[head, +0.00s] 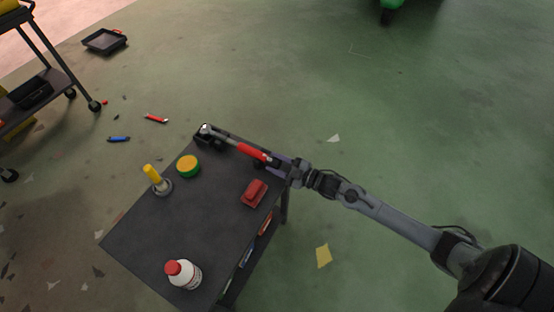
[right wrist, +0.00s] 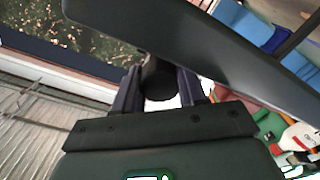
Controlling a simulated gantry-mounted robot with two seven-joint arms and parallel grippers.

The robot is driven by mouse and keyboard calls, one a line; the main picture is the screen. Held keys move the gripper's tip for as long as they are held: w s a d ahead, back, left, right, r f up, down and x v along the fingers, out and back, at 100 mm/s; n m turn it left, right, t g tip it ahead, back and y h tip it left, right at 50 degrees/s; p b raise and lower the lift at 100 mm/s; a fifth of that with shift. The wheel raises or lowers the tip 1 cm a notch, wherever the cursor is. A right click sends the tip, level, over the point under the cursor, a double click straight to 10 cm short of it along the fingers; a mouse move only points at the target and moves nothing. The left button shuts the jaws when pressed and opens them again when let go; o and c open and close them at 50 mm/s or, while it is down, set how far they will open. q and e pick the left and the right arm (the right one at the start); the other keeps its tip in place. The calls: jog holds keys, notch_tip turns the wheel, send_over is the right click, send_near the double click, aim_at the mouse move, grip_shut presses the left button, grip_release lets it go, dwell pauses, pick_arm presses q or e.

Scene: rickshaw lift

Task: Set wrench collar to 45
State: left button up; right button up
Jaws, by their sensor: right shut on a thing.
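The wrench (head: 225,138), with a metal shaft and a red handle (head: 252,153), lies along the far edge of the dark work table. Its head end sits at a black holder (head: 203,141) at the table's far corner. My right gripper (head: 277,165) is at the handle end of the wrench. In the right wrist view the two fingers (right wrist: 160,88) close on a dark round part (right wrist: 157,76), which looks like the wrench's collar end. Any scale or number on the collar cannot be read. My left gripper is not in view.
On the table (head: 215,222) stand a red block-like object (head: 255,193), a green-yellow tin (head: 188,166), a yellow-handled tool (head: 153,176) and a white bottle with a red cap (head: 184,273). A cart (head: 52,78) is at upper left. Floor to the right is mostly clear.

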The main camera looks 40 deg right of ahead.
jog(key=n+p, duration=0.2)
jog(key=n, duration=0.3)
jog(key=shift+r+p, duration=0.1)
jog(key=shift+p, duration=0.2)
jog(key=shift+n+p, duration=0.35)
jog(key=shift+n, duration=0.95)
jog(key=o, duration=1.1)
jog(key=shift+f, duration=0.2)
jog(key=shift+c, duration=0.2)
jog(key=shift+f, duration=0.1)
